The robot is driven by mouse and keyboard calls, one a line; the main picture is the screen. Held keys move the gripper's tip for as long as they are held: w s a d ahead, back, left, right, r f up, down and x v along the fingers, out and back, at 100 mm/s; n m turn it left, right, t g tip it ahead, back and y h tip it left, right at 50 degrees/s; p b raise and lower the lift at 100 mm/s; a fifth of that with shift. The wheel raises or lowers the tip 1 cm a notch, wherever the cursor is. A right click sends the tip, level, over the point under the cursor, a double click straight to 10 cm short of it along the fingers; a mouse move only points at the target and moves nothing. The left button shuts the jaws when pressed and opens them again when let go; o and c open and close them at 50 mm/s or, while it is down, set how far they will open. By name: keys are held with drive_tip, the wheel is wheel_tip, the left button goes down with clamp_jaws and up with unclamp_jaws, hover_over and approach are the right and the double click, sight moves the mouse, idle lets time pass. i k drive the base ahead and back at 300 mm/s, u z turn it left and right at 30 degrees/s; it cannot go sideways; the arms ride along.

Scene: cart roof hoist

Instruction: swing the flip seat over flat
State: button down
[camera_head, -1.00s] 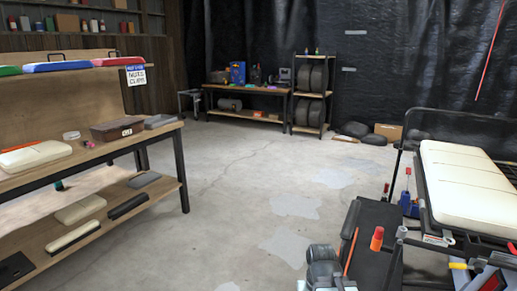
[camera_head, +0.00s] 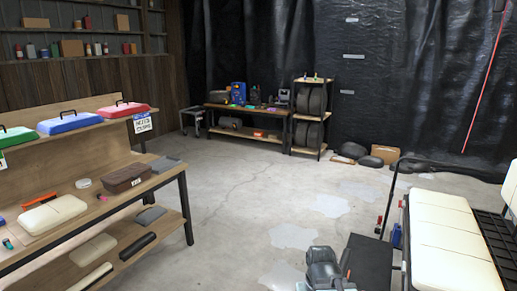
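The flip seat shows at the lower right as a cream padded cushion (camera_head: 447,245) with cross seams, cut by the bottom edge of the picture. A black slatted panel (camera_head: 490,228) lies along its right side. Another cream pad (camera_head: 511,185) shows at the right edge. A thin black rail rises left of the cushion. I cannot tell how the cushion is hinged. A grey part of my arm shows at the bottom centre, left of the cart and apart from the cushion. My gripper is not in view.
A black platform (camera_head: 368,262) of the cart stands left of the cushion. A wooden workbench (camera_head: 165,178) with cases and pads fills the left. A far bench (camera_head: 262,112) and tire rack (camera_head: 308,152) stand at the back. The concrete floor (camera_head: 235,215) between is clear.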

sight(448, 251)
drive_tip(key=z, duration=1.35)
